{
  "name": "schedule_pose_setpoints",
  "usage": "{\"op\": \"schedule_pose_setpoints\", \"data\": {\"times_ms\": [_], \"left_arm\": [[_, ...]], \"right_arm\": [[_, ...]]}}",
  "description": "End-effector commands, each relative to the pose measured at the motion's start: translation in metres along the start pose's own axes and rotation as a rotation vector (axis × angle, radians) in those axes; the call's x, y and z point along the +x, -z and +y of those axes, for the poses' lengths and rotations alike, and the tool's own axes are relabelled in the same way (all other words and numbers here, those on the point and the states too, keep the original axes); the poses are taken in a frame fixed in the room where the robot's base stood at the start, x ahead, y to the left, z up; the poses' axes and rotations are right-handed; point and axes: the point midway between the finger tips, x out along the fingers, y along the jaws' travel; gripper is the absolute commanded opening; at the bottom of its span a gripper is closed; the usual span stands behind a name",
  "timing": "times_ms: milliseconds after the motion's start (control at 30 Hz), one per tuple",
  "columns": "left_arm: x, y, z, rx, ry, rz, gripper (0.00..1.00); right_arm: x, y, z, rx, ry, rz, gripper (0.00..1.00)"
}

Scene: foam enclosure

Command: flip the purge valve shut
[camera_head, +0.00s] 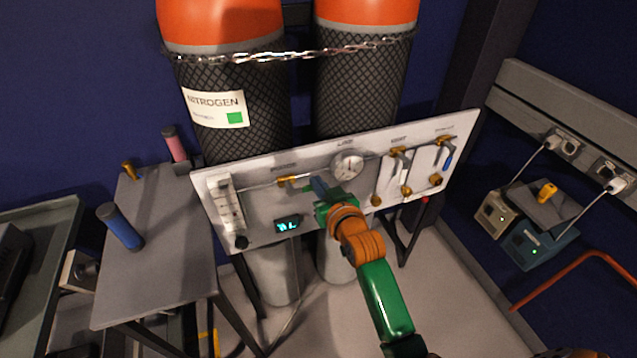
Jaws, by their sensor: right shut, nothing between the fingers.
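A white gas panel (262,222) stands in front of two cylinders. A brass valve (289,181) sits at its left middle, under a label too small to read. More brass valves sit at the right, one (398,152) near the middle right and one (445,141) with a blue handle hanging down at the far right. I cannot read which label says purge. My right gripper (318,188) is shut at the panel face, just right of the left brass valve. Whether it touches that valve's handle is hard to tell; the gripper and arm cover this area. My left gripper is not in view.
A round gauge (347,165), a flowmeter (226,205) and a lit display (286,225) are on the panel. Nitrogen cylinders (226,80) stand chained behind. A grey table (160,255) with a blue-handled tool (120,226) is at left.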

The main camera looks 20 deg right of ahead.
Motion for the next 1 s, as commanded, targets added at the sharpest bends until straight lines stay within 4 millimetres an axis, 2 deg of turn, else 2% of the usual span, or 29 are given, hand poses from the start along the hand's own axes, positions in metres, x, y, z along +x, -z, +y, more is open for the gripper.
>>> {"op": "schedule_pose_setpoints", "data": {"times_ms": [667, 1000], "left_arm": [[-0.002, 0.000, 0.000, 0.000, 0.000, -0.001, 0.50], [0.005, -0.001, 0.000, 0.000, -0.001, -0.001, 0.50]], "right_arm": [[0.002, -0.010, 0.000, 0.142, 0.035, -0.003, 0.00], [0.007, -0.028, -0.001, 0.396, 0.098, -0.004, 0.00]]}}
